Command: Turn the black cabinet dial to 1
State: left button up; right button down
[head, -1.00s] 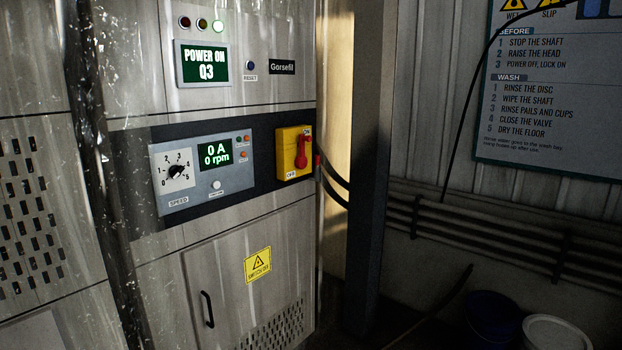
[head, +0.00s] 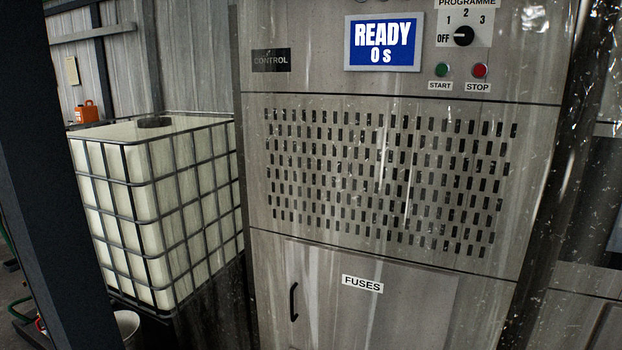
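A black dial (head: 463,36) sits on a white plate marked PROGRAMME, high on the grey cabinet (head: 262,160) at the top right of the head view. Around it are the marks OFF, 1, 2 and 3. Its white pointer line points left, at OFF. The top of the plate is cut by the picture edge. Neither of my grippers is in view.
Below the dial are a green START button (head: 441,70) and a red STOP button (head: 480,70). A blue display (head: 383,43) reads READY 0 s. A caged white tank (head: 150,205) stands left; a dark post (head: 50,200) crosses the left edge.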

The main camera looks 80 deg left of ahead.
aim_at(464, 36)
jog(key=u, duration=2.15)
